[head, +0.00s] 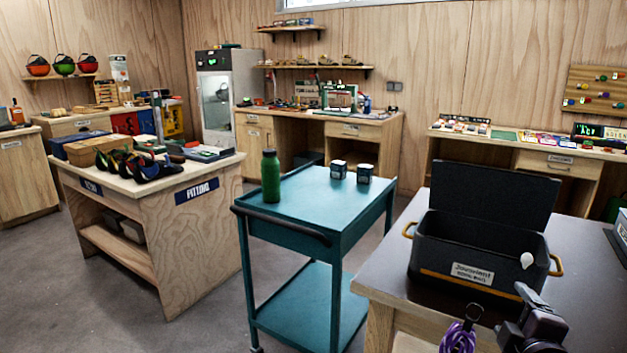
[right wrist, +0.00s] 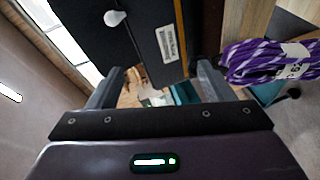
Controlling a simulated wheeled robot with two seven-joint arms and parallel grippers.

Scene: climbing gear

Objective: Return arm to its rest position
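My right gripper (head: 530,318) is at the bottom right of the head view, near the front of the dark-topped table (head: 590,290) and just in front of the black box. In the right wrist view its two fingers (right wrist: 158,88) stand apart with nothing held between them. My left gripper is in neither view. The black box (head: 470,248) has its lid raised, a pale label on its front and yellow-brown side handles. A white rounded thing (head: 527,260) shows at its right front; the box also shows in the right wrist view (right wrist: 140,45).
A purple rope coil (head: 458,339) hangs at the table's front, close left of my right gripper; it also shows in the wrist view (right wrist: 268,63). A teal cart (head: 300,212) with a green bottle (head: 270,176) and two small tins stands left. Floor is clear between cart and fitting bench (head: 205,225).

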